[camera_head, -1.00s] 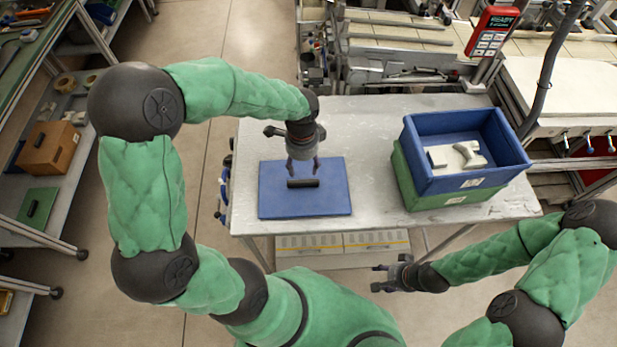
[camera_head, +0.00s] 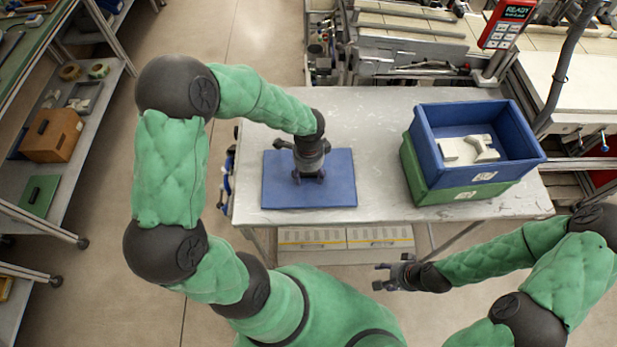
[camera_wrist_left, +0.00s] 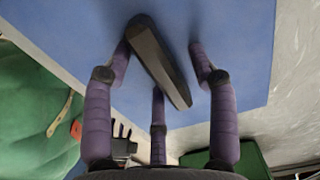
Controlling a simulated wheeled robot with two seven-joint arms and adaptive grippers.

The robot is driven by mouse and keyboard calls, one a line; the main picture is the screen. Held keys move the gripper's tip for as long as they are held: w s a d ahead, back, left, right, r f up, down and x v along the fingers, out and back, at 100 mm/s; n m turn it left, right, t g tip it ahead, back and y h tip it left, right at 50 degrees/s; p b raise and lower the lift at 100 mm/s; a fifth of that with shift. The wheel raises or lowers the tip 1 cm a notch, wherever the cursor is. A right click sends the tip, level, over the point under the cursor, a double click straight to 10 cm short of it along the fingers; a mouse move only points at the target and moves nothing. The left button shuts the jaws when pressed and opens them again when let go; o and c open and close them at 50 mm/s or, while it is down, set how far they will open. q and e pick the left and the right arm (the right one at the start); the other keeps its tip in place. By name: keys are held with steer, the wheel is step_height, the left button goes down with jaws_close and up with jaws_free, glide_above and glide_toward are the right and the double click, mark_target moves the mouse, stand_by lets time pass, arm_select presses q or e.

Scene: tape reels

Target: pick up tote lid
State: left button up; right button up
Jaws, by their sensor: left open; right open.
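The tote lid (camera_head: 338,190), a flat blue panel, lies on the left part of the metal table. Its dark bar handle (camera_wrist_left: 160,62) shows in the left wrist view; in the head view my left gripper covers it. My left gripper (camera_head: 310,177) points down over the middle of the lid. Its purple fingers are open, spread on both sides of the handle, and I cannot tell if they touch it. My right gripper (camera_head: 382,277) is open and empty in front of the table.
A blue tote (camera_head: 478,177) holding white parts is stacked on a green tote (camera_head: 415,185) at the table's right. A cart (camera_head: 88,120) with a brown box (camera_head: 52,135) stands at the left. The metal table (camera_head: 378,150) is bare between lid and totes.

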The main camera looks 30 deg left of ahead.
arm_select(q)
jaws_close()
